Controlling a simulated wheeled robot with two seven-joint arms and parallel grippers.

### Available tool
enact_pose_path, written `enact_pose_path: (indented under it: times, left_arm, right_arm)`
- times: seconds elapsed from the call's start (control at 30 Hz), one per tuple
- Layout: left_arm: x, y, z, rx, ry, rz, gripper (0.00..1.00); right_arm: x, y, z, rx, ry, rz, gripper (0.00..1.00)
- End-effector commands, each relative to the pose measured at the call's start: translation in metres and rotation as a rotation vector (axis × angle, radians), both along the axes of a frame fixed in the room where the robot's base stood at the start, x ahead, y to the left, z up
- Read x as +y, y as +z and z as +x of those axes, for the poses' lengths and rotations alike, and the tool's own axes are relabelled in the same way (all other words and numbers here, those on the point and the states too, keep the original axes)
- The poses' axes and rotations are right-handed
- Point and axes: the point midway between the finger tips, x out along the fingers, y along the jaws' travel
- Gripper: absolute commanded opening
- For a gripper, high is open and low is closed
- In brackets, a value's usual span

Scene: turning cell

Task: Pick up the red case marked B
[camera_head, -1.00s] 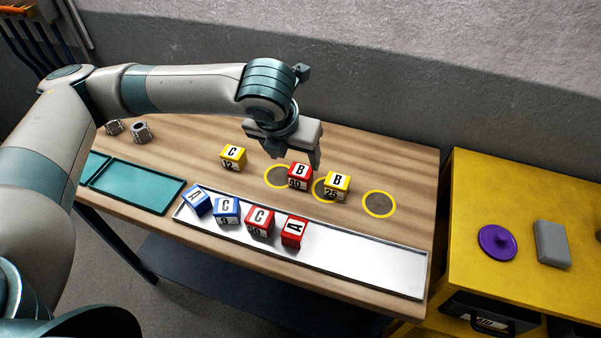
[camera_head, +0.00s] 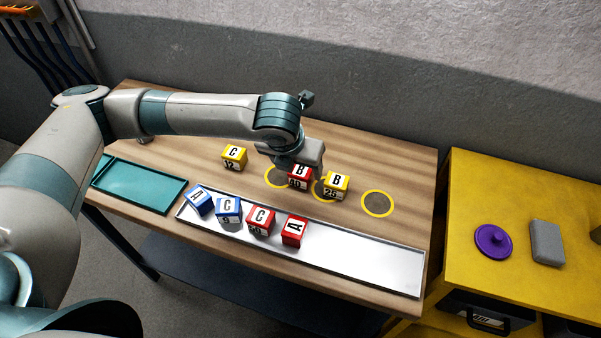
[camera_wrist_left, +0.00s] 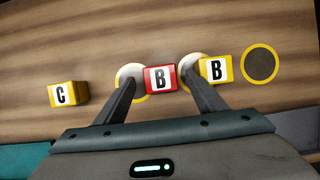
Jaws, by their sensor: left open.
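The red case marked B (camera_head: 299,181) stands on the wooden table, partly hidden under my left gripper in the head view. In the left wrist view the red case (camera_wrist_left: 160,79) lies between the two open fingers of my left gripper (camera_wrist_left: 158,75), with a small gap to each finger. In the head view my left gripper (camera_head: 295,172) is right above and at the case. The yellow case marked B (camera_head: 337,184) stands just right of the red one; it also shows in the left wrist view (camera_wrist_left: 216,70), close beside the right finger. My right gripper does not show.
A yellow C case (camera_head: 233,157) stands to the left. Yellow-ringed dark circles (camera_head: 377,203) mark the table. A metal tray (camera_head: 370,268) in front holds several blue and red cases. A teal tray (camera_head: 145,186) lies at left; a yellow cabinet (camera_head: 490,185) stands at right.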

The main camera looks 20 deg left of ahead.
Motion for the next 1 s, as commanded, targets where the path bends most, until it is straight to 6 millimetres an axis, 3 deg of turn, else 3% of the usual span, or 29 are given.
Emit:
enact_pose_path:
  times: [0.07, 0.3, 0.77, 0.97, 1.0]
  left_arm:
    - [-0.001, -0.008, 0.003, 0.003, 0.000, 0.001, 0.64]
    - [-0.002, -0.028, 0.011, 0.001, -0.001, 0.000, 0.64]
    - [-0.001, -0.029, 0.011, 0.000, -0.001, -0.001, 0.64]
    - [-0.001, -0.029, 0.011, 0.000, -0.001, -0.001, 0.19]
    - [-0.001, -0.029, 0.012, 0.000, -0.001, -0.001, 0.16]
  right_arm:
    - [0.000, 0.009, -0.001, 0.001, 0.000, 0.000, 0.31]
    - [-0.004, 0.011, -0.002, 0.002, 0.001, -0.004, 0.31]
    - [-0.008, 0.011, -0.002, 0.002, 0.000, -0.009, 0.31]
    - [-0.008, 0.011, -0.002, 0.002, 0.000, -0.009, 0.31]
    - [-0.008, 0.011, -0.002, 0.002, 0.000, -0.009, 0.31]
